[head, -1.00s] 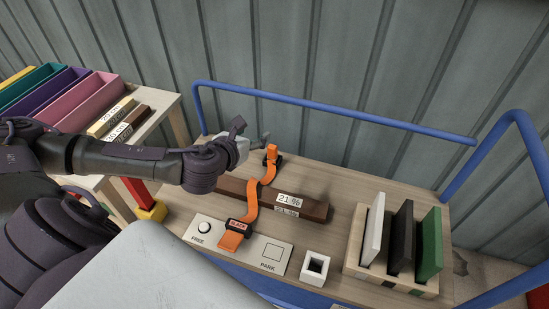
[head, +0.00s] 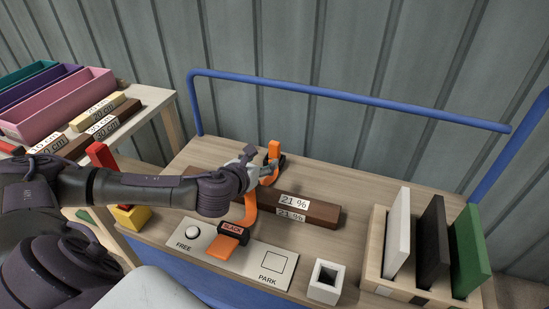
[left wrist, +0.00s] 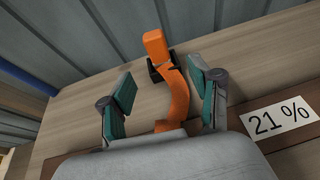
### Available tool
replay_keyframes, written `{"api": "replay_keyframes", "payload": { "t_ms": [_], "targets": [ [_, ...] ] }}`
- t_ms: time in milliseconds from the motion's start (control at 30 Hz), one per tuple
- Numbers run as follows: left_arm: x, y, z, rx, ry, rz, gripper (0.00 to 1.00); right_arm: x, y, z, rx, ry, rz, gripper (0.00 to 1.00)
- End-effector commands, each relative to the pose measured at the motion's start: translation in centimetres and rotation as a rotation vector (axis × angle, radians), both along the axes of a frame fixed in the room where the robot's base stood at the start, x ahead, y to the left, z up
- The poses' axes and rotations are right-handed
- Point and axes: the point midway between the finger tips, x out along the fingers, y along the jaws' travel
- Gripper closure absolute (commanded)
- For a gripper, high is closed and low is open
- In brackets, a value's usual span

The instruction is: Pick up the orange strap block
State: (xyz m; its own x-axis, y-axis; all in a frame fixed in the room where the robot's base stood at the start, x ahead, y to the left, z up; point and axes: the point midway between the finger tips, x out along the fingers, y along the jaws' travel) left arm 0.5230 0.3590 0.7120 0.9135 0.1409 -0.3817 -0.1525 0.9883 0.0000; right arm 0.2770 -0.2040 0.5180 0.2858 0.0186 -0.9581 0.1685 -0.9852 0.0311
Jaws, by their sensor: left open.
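The orange strap block (head: 274,151) stands upright in a black bracket at the back of the wooden bench top. It also shows in the left wrist view (left wrist: 155,46), beyond the fingertips. An orange strap (left wrist: 178,98) runs from it towards me over a brown beam (head: 308,208) to a black-and-orange piece labelled SLACK (head: 230,232). My left gripper (head: 266,171) is open just in front of the upright block. In the wrist view its teal-padded fingers (left wrist: 160,86) are apart, with the strap between them, nearer the right finger. My left gripper hides part of the strap and beam in the head view. My right gripper is not in view.
A blue rail (head: 345,97) runs behind the bench. A plate marked FREE and PARK (head: 272,264), a white square socket (head: 326,281) and a rack of upright panels (head: 418,290) stand along the front. Several coloured bins (head: 65,105) are on the left table.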

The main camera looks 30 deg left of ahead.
Motion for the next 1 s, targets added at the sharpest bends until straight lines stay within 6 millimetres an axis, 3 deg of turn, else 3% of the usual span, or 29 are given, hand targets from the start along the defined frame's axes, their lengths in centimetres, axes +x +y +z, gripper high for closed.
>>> {"api": "replay_keyframes", "payload": {
  "t_ms": [100,333,533,733,1000],
  "targets": [
    [2.3,0.3,-1.0,-0.002,-0.003,0.001,0.38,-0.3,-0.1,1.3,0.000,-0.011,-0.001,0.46],
    [4.5,0.7,-1.9,-0.001,0.000,-0.001,0.38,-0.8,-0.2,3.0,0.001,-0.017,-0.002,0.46],
    [6.5,1.2,-2.7,-0.001,-0.002,0.000,0.38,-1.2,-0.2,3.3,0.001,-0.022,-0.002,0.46],
    [8.9,1.7,-3.5,-0.002,0.000,0.001,0.38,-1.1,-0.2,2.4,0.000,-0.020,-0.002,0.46],
    [9.4,1.8,-3.7,0.000,0.001,-0.001,0.38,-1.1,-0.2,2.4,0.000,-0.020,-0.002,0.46]
  ]
}}
